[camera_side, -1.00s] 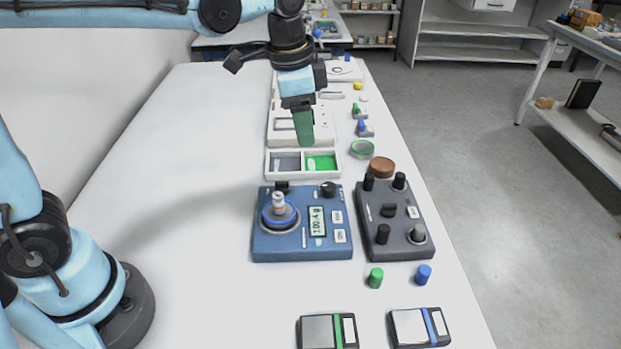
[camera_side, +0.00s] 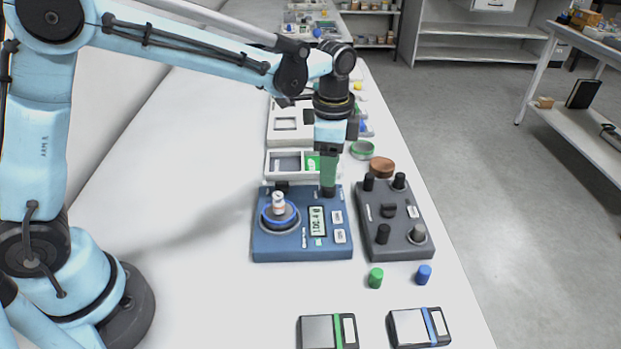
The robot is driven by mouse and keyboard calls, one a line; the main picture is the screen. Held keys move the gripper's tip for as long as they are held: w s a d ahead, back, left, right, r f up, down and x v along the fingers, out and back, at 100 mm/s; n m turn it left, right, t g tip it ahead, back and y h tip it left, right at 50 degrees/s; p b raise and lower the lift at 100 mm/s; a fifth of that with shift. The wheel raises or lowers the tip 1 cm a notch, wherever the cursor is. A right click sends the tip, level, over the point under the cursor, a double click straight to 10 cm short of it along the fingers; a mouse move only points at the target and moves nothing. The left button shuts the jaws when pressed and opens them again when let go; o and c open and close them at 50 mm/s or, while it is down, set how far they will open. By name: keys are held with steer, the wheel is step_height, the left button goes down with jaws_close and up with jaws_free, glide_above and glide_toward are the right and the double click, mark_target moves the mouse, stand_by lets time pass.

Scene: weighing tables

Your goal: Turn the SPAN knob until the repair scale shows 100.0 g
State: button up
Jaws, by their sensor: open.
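The blue repair scale (camera_side: 270,246) sits on the white table. A small white and orange weight (camera_side: 278,203) stands on its round pan (camera_side: 279,217). Its display (camera_side: 317,221) stands sideways; it seems to read about 100 g, but the last digit is too small to be sure. Two dark knobs are at the scale's back edge, a left knob (camera_side: 282,187) and a right knob (camera_side: 328,192); their labels are too small to read. My gripper (camera_side: 328,184) points down with its green fingers at the right knob and partly hides it. It is open, with no visible grip on the knob.
A dark grey control box (camera_side: 400,245) with several black knobs stands close on the right. A white tray (camera_side: 270,163) is behind the scale. A green cap (camera_side: 375,278), a blue cap (camera_side: 424,275) and two small pocket scales are in front. The table's left side is clear.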

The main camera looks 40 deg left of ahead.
mark_target(329, 190)
steer(key=shift+f, duration=2.3)
steer(key=c, duration=1.1)
steer(key=shift+o, duration=0.2)
